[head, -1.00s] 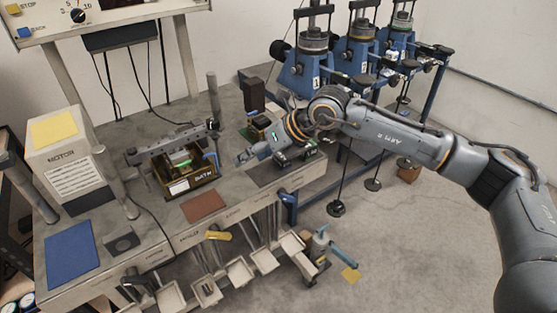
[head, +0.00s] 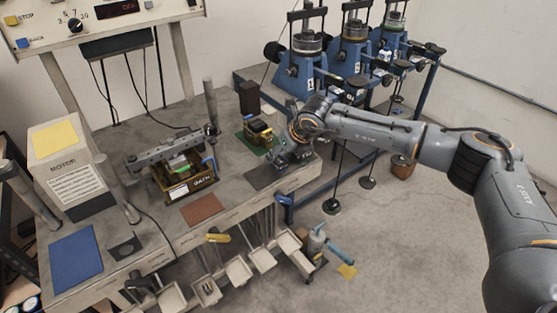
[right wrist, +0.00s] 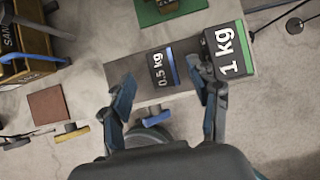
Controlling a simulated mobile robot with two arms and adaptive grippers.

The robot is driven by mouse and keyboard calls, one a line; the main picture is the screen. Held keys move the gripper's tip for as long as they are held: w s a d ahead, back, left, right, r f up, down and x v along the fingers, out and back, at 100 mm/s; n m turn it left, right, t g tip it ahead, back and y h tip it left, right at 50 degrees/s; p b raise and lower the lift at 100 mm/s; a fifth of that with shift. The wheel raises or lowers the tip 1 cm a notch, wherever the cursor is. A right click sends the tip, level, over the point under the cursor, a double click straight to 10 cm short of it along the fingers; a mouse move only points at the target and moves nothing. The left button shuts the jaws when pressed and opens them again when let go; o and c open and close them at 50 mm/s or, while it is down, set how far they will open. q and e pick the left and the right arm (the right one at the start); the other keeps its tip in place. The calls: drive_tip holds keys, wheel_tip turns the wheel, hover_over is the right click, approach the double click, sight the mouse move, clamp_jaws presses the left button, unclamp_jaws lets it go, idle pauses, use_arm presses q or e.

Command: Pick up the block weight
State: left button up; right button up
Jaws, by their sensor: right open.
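In the right wrist view a dark block weight marked "0.5 kg" (right wrist: 160,70), with a blue edge, rests on a grey plate. It lies between the open fingers of my right gripper (right wrist: 162,76), which appear to be above it, not closed on it. A larger dark block weight marked "1 kg" (right wrist: 230,50), with a green edge, stands just right of the right finger; I cannot tell whether they touch. In the head view my right gripper (head: 280,163) is over the dark plate at the bench's right end, and the blocks are mostly hidden by it. My left gripper is not visible.
A green mat (head: 246,137) with a small yellow-and-black device lies just behind. A brown pad (head: 203,210) and a black-and-brass bath box (head: 190,190) are to the left. A blue handle (right wrist: 157,118) is at the bench edge. Blue lever stands (head: 297,80) stand behind right.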

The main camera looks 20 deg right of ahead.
sight(278, 158)
drive_tip(key=p+x, duration=0.1)
drive_tip(key=x, duration=0.3)
drive_tip(key=shift+s+d+f, duration=0.1)
drive_tip(key=shift+f, duration=0.15)
drive_tip(key=shift+c, duration=0.5)
clamp_jaws()
drive_tip(key=shift+r, duration=0.15)
